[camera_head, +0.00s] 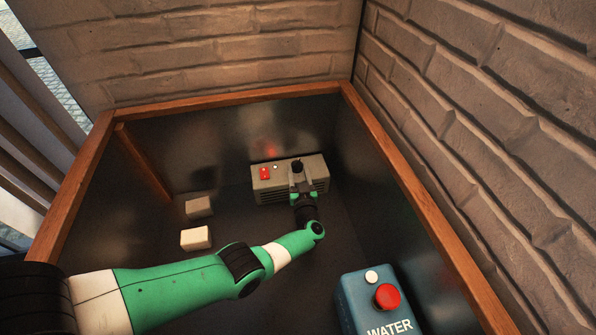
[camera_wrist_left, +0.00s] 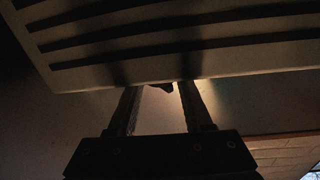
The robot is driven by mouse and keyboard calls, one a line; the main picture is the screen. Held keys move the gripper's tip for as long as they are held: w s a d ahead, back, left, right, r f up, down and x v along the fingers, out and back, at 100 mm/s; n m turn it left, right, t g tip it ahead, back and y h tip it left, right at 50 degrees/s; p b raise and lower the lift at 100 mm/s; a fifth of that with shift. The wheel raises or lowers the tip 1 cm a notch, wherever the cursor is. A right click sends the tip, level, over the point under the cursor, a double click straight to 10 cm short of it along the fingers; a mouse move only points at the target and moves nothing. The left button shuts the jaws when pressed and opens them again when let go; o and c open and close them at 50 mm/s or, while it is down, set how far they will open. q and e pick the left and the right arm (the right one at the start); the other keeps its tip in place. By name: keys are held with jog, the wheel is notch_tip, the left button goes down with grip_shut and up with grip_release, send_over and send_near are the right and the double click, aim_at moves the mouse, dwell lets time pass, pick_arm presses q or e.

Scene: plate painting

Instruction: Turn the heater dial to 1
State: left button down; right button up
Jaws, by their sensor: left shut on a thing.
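The heater (camera_head: 264,189) is a grey box with vents against the back of the dark booth. It has a red switch (camera_head: 264,173), a small white light (camera_head: 275,167) and a black dial (camera_head: 297,167) on top. My left gripper (camera_head: 298,178) reaches over the heater and is shut on the dial. In the left wrist view the heater's vented side (camera_wrist_left: 180,40) fills the top, and the gripper's two fingers (camera_wrist_left: 160,95) reach past its edge. A small dark part of the dial shows between them. The dial's number marks are not readable. My right gripper is not in view.
A blue box marked WATER (camera_head: 357,310), with a red button (camera_head: 388,296) and a white knob (camera_head: 372,277), stands at the front right. Two pale blocks (camera_head: 195,239) (camera_head: 199,207) lie left of the heater. Wooden edging (camera_head: 420,195) and brick walls surround the booth.

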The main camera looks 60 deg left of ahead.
pick_arm(q)
jog(key=shift+c, duration=1.6)
grip_release()
jog(key=shift+d, duration=0.1)
jog(key=shift+s+d+r+p, duration=0.15)
jog(key=shift+d+p, duration=0.2)
jog(key=shift+p, duration=0.05)
jog(key=p+v, duration=0.4)
jog(key=v, duration=0.6)
jog(key=shift+d, duration=0.35)
jog(key=shift+s, duration=0.15)
